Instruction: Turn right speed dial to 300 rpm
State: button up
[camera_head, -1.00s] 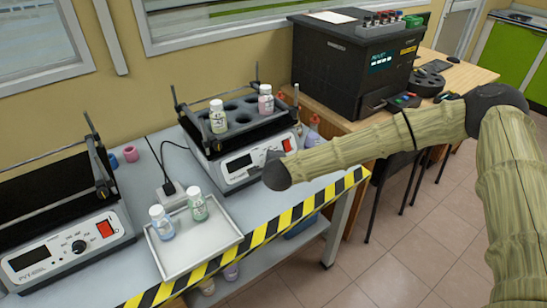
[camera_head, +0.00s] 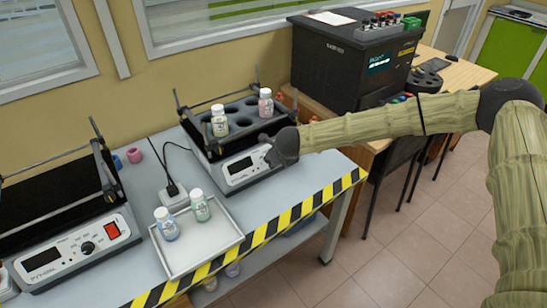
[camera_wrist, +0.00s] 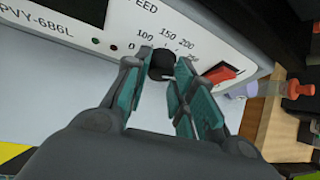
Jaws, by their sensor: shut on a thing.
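The right shaker (camera_head: 243,170) stands at the right end of the bench, with a display on its front panel. In the head view my gripper (camera_head: 268,153) is at the panel's right part and hides the dial.
A red switch (camera_wrist: 222,74) sits just right of the dial. Two bottles stand in the shaker's rack (camera_head: 238,128). A white tray (camera_head: 205,255) with two bottles lies on the bench left of my arm. The left shaker (camera_head: 75,255) is further left. A dark instrument (camera_head: 335,75) stands behind my arm.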

jog(key=m, duration=0.1)
jog(key=m+g+y+p, duration=0.1)
jog(key=m, duration=0.1)
jog(key=shift+w+d, duration=0.15)
jog(key=shift+d, duration=0.1)
jog(key=shift+f+g+p, duration=0.1)
jog(key=shift+g+p, duration=0.2)
dwell(0.3)
jog(key=o, duration=1)
jog(key=shift+y, duration=0.3)
jog(key=shift+a, duration=0.1)
jog(key=v, duration=1.2)
